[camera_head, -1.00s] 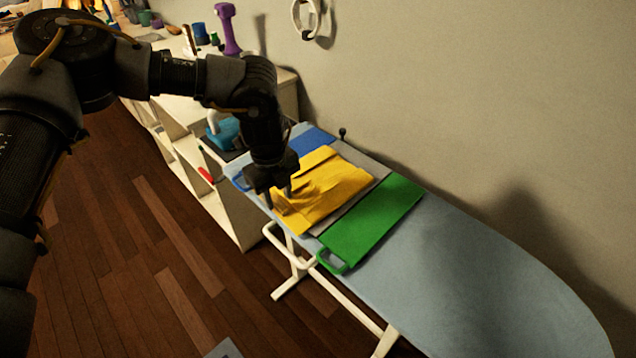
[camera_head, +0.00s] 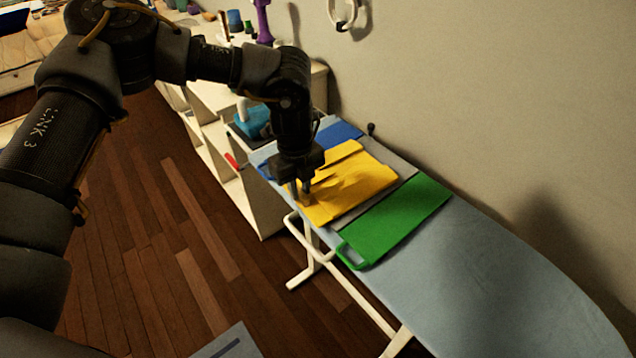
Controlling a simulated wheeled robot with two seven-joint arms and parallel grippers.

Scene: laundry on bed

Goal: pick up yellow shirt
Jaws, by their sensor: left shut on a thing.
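The yellow shirt (camera_head: 352,184) lies folded on a grey board at the far end of the ironing board (camera_head: 490,270). My left gripper (camera_head: 301,190) points down at the shirt's near-left edge. Its fingers are shut on the shirt's edge, and most of the shirt still lies flat with some creases. My right gripper is not in view.
A green panel with a handle (camera_head: 397,219) lies to the right of the shirt, and a blue panel (camera_head: 338,133) lies behind it. A white shelf (camera_head: 252,195) stands at the left with a blue iron (camera_head: 254,121) near it. The wall is close behind. The ironing board's right part is clear.

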